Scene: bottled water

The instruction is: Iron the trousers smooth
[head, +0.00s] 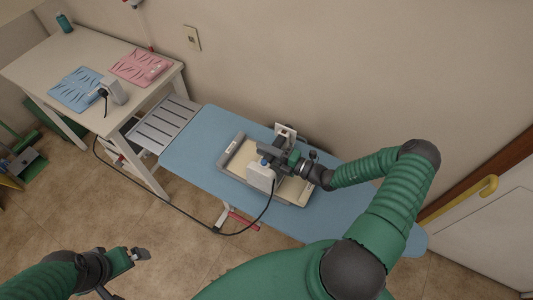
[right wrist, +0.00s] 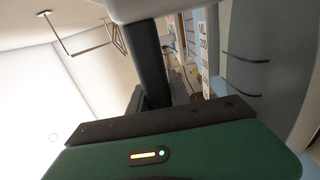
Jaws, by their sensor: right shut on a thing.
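My right gripper (head: 292,160) is over the blue ironing board (head: 195,160), shut on the white iron (head: 261,176), which has a blue cap and a black cord. In the right wrist view the iron's pale body with a millilitre scale (right wrist: 203,45) is close by the dark finger. Under the iron is a flat beige piece with grey edges (head: 231,158); I cannot tell whether it is the trousers. A folded blue garment (head: 76,90) and a folded pink garment (head: 140,67), both with dark lines, lie on the table. My left gripper (head: 140,254) is low at left, apart from everything; its jaws are unclear.
The white table (head: 45,62) stands at the back left, with a small white device (head: 115,91) and a teal bottle (head: 64,24). A grey slatted rest (head: 163,122) joins the board's left end. The cord (head: 180,213) hangs below the board. A wall runs close behind.

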